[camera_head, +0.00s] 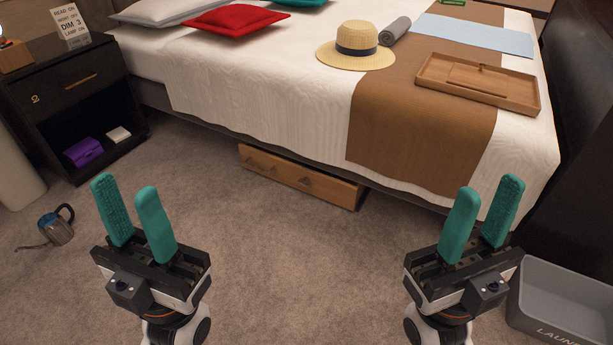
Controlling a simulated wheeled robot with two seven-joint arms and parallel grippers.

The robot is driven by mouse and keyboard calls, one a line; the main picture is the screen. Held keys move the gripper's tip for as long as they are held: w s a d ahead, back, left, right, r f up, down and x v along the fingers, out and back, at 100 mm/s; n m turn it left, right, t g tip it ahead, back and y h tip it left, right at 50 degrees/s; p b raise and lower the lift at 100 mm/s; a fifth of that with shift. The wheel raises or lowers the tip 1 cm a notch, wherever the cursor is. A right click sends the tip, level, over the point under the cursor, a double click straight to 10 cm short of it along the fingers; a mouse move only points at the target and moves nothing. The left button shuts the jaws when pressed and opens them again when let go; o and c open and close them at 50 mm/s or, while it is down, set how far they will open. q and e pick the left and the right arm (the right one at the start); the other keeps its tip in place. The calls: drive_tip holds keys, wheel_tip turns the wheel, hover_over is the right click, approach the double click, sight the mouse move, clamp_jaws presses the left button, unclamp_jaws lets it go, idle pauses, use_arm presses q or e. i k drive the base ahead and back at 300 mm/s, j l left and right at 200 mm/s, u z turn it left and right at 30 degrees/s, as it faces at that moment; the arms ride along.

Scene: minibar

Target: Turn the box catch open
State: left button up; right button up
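A flat wooden box or tray (520,97) with a raised rim lies on the right end of the bed. A thin bar and a small dark piece (483,67) show on it; I cannot tell whether that piece is a catch or how it is turned. My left gripper (124,208) is open and empty above the carpet at the left. My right gripper (482,213) is open and empty at the right, in front of the bed and well short of the wooden box. Neither gripper touches anything.
A wooden drawer (290,172) juts from under the bed (270,105). A straw hat (356,48) and grey roll (395,30) lie on the bed. A black nightstand (75,90) stands left. Carpet between is clear.

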sight(305, 182)
drive_tip(key=i+j+z, duration=0.2)
drive_tip(key=z, duration=0.2)
drive_tip(key=i+j+z, duration=0.1)
drive_tip(key=j+z, duration=0.25)
drive_tip(key=i+j, duration=0.15)
drive_tip(key=j, duration=0.3)
drive_tip(key=i+j+z, duration=0.1)
drive_tip(key=j, duration=0.35)
drive_tip(key=i+j+z, duration=0.1)
drive_tip(key=j, duration=0.35)
drive_tip(key=i+j, duration=0.2)
drive_tip(key=j, duration=0.3)
drive_tip(key=i+j+z, duration=0.1)
drive_tip(key=j, duration=0.35)
drive_tip(key=i+j, duration=0.1)
drive_tip(key=j, duration=0.4)
drive_tip(key=i+j, duration=0.5)
drive_tip(key=j+z, duration=0.05)
drive_tip(key=j, duration=0.05)
